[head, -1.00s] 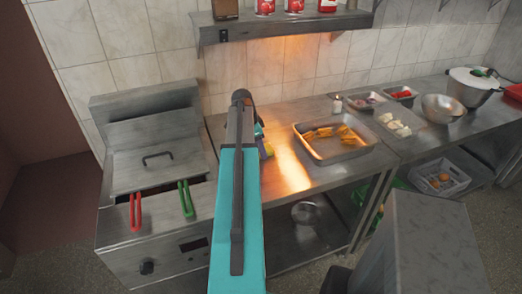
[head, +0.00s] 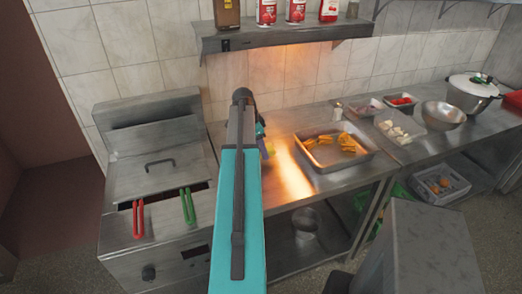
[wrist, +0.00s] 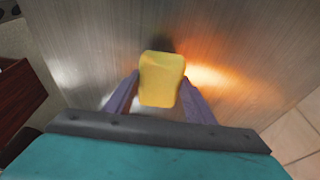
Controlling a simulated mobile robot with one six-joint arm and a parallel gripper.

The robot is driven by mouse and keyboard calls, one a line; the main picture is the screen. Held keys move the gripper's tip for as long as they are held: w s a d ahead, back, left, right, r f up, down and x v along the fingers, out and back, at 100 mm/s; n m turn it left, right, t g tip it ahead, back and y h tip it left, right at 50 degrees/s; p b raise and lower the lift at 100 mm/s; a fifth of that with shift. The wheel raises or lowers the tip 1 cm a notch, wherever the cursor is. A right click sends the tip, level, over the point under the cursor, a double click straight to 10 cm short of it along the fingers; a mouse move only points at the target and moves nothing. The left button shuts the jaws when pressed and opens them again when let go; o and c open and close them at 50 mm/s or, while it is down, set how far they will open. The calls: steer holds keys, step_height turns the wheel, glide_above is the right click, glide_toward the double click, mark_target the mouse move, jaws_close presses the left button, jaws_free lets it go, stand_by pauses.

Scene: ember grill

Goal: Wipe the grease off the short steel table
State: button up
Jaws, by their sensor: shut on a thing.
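My gripper (wrist: 160,92) is shut on a yellow sponge (wrist: 162,78), with one purple finger at each side of it. The sponge is over the brushed top of the short steel table (wrist: 95,35); I cannot tell whether it touches. A dark patch (wrist: 160,45) shows just beyond the sponge; I cannot tell whether it is grease or shadow. In the head view my arm hides most of the gripper and the left part of the table (head: 330,190). A little yellow of the sponge (head: 269,147) shows right of the arm. No clear grease shows elsewhere on the table.
A steel tray of fried food (head: 325,165) stands on the table's right part. A fryer (head: 155,160) with red and green handles is at the left. A shelf (head: 280,40) with bottles and cans hangs above. A bright warm glow lies on the tabletop.

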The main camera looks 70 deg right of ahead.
steer(key=shift+r+p, duration=0.4)
steer(key=shift+r, duration=0.65)
steer(key=shift+r, duration=0.1)
steer(key=shift+r+p, duration=0.75)
steer(key=shift+r, duration=0.65)
